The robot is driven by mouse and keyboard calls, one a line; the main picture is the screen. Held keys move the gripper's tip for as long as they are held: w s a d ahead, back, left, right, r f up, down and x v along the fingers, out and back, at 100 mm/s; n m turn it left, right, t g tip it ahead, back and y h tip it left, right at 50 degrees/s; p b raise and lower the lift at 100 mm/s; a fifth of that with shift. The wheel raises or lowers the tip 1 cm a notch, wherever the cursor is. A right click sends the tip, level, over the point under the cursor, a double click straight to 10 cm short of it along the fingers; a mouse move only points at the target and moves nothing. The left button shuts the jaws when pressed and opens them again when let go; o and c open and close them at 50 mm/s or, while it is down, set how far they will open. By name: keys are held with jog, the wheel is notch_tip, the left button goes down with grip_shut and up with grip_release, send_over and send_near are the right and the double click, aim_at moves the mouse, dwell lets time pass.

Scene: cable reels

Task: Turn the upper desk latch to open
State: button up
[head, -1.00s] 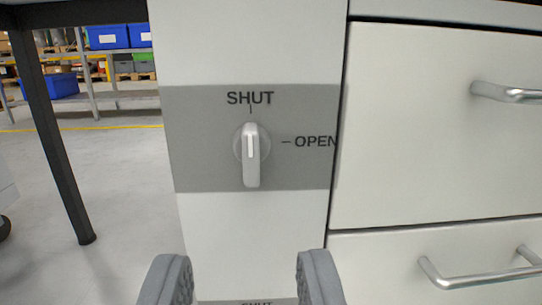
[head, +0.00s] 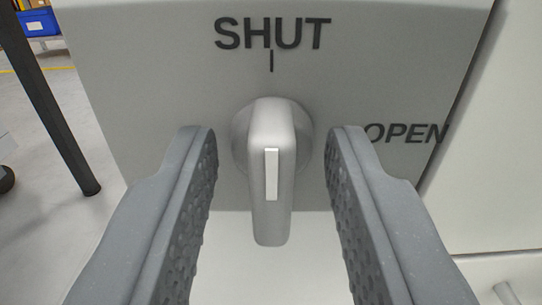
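The upper desk latch (head: 270,215) is a light grey knob with a long handle and a white stripe. It stands upright, in line with the tick under the word SHUT (head: 272,34). The word OPEN (head: 405,133) is to its right on the same grey panel (head: 130,60). My gripper (head: 272,145) is open, with one finger on each side of the latch. A gap shows between the latch and each finger, so neither seems to touch it.
A drawer front (head: 495,160) lies to the right of the panel, with part of a handle (head: 508,293) at the lower right. A dark desk leg (head: 50,110) stands at the left over open floor. A blue bin (head: 40,22) is far behind.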

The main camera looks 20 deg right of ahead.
jog(key=shift+c, duration=0.3)
jog(key=c, duration=0.6)
jog(key=shift+m, duration=0.3)
jog(key=m, duration=0.3)
jog(key=shift+d+m, duration=0.1)
jog(key=shift+m, duration=0.2)
jog(key=m+p, duration=0.1)
jog(key=m, duration=0.2)
jog(key=shift+d+f+m, duration=0.1)
jog(key=shift+m, duration=0.2)
jog(key=m+p, duration=0.1)
jog(key=m, duration=0.4)
jog(key=shift+s+m, duration=0.1)
jog(key=shift+m, duration=0.2)
jog(key=m+p, duration=0.1)
jog(key=m, duration=0.2)
jog(key=m+p, duration=0.1)
jog(key=shift+d+f+m+p, duration=0.15)
jog(key=shift+f+m+p, duration=0.1)
jog(key=shift+m+p, duration=0.05)
